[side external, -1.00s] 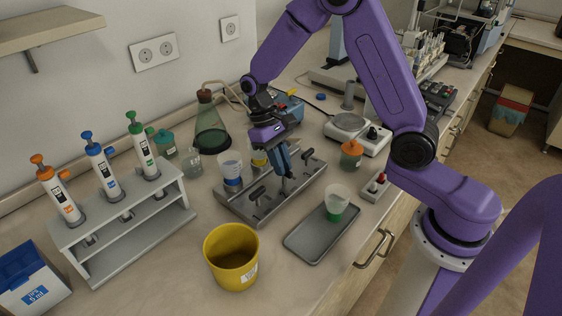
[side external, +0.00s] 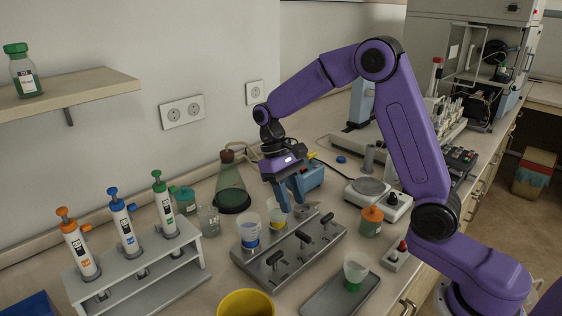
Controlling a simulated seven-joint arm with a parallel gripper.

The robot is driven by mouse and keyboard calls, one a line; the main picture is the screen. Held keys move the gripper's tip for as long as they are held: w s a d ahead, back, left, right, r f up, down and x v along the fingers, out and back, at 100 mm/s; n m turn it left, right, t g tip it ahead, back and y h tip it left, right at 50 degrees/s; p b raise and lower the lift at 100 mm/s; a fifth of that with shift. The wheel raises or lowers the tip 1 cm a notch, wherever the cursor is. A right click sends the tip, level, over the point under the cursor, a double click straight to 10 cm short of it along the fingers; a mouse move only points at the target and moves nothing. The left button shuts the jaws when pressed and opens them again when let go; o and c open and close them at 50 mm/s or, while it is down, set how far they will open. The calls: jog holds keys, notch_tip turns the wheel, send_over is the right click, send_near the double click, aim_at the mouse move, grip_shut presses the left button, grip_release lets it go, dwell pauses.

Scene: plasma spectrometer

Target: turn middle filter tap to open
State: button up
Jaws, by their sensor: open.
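The filter manifold (side external: 325,249) is a grey metal block on the bench with three black-handled taps in a row. The middle tap (side external: 304,239) stands between the front-left tap (side external: 274,260) and the back-right tap (side external: 327,218). Its exact turn angle is hard to read. Filter cups stand along the manifold's rear side, one with a blue band (side external: 249,233) and one with yellow (side external: 276,219). My gripper (side external: 289,204) points down, open and empty, by the rear of the manifold near the yellow cup. It is apart from the middle tap. My fingers partly hide what stands behind them.
A grey tray (side external: 322,301) with a green-banded cup (side external: 355,276) lies in front right. An orange-lidded jar (side external: 371,222) and a red-button switch box (side external: 397,257) stand to the right. A flask (side external: 231,190) stands behind, a pipette rack (side external: 150,270) left, a yellow beaker (side external: 245,303) in front.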

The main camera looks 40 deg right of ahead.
jog(key=v, duration=0.9)
jog(key=shift+r, duration=0.3)
jog(key=shift+w, duration=0.1)
notch_tip(320, 180, up, 8)
dwell(0.7)
dwell(0.5)
jog(key=s+a+f+n+t+h, duration=0.1)
jog(key=s+a+f+n, duration=0.15)
jog(key=s, duration=0.35)
jog(key=s+a+f+n+t, duration=0.1)
jog(key=s+a+f+n, duration=0.1)
jog(key=s+f+n, duration=0.35)
jog(key=s+d+f+n+t, duration=0.1)
jog(key=s+d+f+n, duration=0.1)
jog(key=s, duration=0.7)
jog(key=s+d+f+n+t+y, duration=0.1)
jog(key=s+f, duration=0.3)
jog(key=s, duration=0.5)
jog(key=shift+s+d+f+n+t, duration=0.2)
jog(key=shift+d+f+n+t, duration=0.1)
jog(key=shift+d+n, duration=0.5)
